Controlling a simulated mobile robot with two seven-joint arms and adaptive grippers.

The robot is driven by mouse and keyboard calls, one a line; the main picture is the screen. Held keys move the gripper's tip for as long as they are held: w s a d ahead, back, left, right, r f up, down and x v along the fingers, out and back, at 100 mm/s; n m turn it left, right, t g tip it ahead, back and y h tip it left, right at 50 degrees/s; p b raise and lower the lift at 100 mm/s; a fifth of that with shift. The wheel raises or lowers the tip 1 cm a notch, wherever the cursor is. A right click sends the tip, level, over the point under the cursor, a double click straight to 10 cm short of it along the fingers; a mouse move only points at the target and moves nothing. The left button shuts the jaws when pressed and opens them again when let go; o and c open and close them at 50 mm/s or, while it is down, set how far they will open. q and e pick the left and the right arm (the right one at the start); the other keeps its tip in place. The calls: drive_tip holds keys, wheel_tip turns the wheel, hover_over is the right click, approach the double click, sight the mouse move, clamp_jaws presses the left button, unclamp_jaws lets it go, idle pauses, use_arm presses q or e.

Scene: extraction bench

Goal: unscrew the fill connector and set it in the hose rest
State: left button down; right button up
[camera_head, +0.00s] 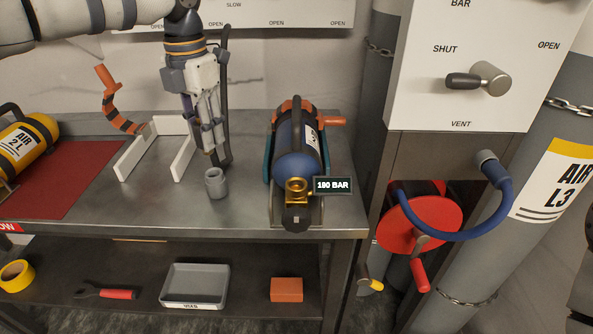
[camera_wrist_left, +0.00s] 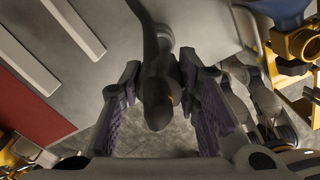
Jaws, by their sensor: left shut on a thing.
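My left gripper (camera_head: 213,155) points down over the bench, with its fingers shut on the dark fill connector (camera_wrist_left: 157,98). The connector's black hose (camera_head: 226,60) runs up behind the gripper; it curves away at the top of the left wrist view (camera_wrist_left: 150,25). A grey cup (camera_head: 216,184), which looks like the hose rest, stands near the bench's front edge, just below the fingertips. I cannot tell whether the connector touches it. The brass valve (camera_head: 297,187) of the blue cylinder (camera_head: 294,150) has nothing attached; it also shows in the left wrist view (camera_wrist_left: 302,44).
The blue cylinder lies in a cradle beside a "180 BAR" tag (camera_head: 333,185). White rails (camera_head: 137,157) and an orange clamp arm (camera_head: 120,110) stand left of my gripper. A yellow cylinder (camera_head: 28,145) lies farther left by a red mat (camera_head: 85,175). A red reel (camera_head: 410,225) is right.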

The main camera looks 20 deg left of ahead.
sight(209, 153)
use_arm(q)
drive_tip(key=shift+r, duration=0.1)
drive_tip(key=shift+d+r, duration=0.1)
drive_tip(key=shift+f, duration=1.2)
drive_tip(key=shift+f, duration=2.2)
idle(0.6)
drive_tip(key=c, duration=1.1)
unclamp_jaws()
